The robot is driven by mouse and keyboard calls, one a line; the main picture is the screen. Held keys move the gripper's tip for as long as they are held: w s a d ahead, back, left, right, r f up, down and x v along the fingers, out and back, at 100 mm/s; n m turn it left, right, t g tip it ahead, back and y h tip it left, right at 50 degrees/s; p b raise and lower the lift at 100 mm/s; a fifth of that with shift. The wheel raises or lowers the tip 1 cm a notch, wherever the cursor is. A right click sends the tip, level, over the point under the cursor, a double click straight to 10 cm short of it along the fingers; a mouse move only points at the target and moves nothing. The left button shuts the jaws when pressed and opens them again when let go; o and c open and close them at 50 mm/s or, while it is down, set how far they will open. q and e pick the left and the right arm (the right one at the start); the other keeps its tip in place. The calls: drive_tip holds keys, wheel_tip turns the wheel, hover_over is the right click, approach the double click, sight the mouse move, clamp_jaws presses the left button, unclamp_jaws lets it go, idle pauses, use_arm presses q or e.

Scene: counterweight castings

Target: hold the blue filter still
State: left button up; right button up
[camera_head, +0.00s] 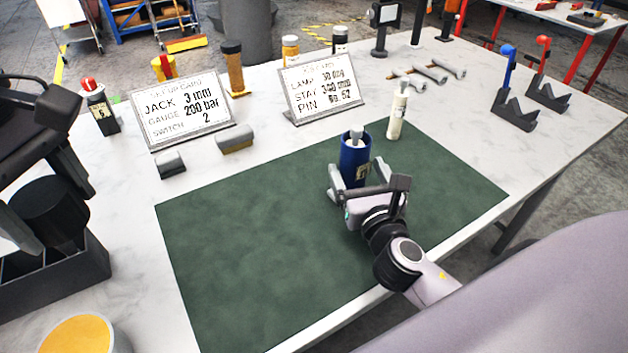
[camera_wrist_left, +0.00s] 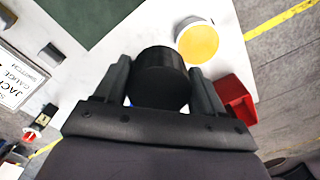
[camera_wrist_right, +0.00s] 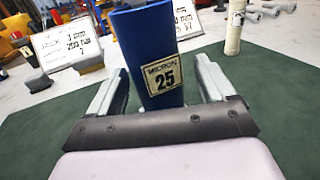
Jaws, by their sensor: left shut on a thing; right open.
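The blue filter (camera_head: 354,158) stands upright on the green mat (camera_head: 270,240). In the right wrist view the blue filter (camera_wrist_right: 150,42) carries a label reading MICRON 25. My right gripper (camera_head: 360,190) is open with its fingers on either side of the filter. In the right wrist view, gaps show between the filter and both fingers of the right gripper (camera_wrist_right: 158,80). My left gripper (camera_wrist_left: 158,72) is shut on a black cylinder (camera_wrist_left: 160,84), which also shows in the head view (camera_head: 48,208) above a dark bin. Small bits of blue show beside the cylinder.
A white bottle (camera_head: 397,113) stands behind the filter to the right. Two cards (camera_head: 180,108) (camera_head: 320,85) stand at the back. The dark divided bin (camera_head: 70,275) and a yellow-filled round container (camera_head: 78,336) are at the left. Most of the mat is clear.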

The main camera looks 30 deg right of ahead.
sight(351, 154)
use_arm(q)
drive_tip(key=shift+r, duration=0.2)
use_arm(e)
drive_tip(key=shift+a+x, duration=0.1)
drive_tip(key=shift+x, duration=0.85)
drive_tip(key=shift+a+x, duration=0.15)
drive_tip(key=shift+x, duration=0.8)
drive_tip(key=shift+r, duration=0.1)
drive_tip(key=c, duration=1.4)
use_arm(q)
drive_tip(key=shift+r+p, duration=0.4)
drive_tip(key=shift+p, duration=0.1)
use_arm(e)
drive_tip(key=shift+r, duration=0.8)
use_arm(q)
wheel_tip(351, 154, up, 3)
drive_tip(key=p, duration=0.3)
drive_tip(key=shift+f, duration=0.15)
use_arm(e)
wheel_tip(351, 154, up, 18)
drive_tip(key=shift+r, duration=0.2)
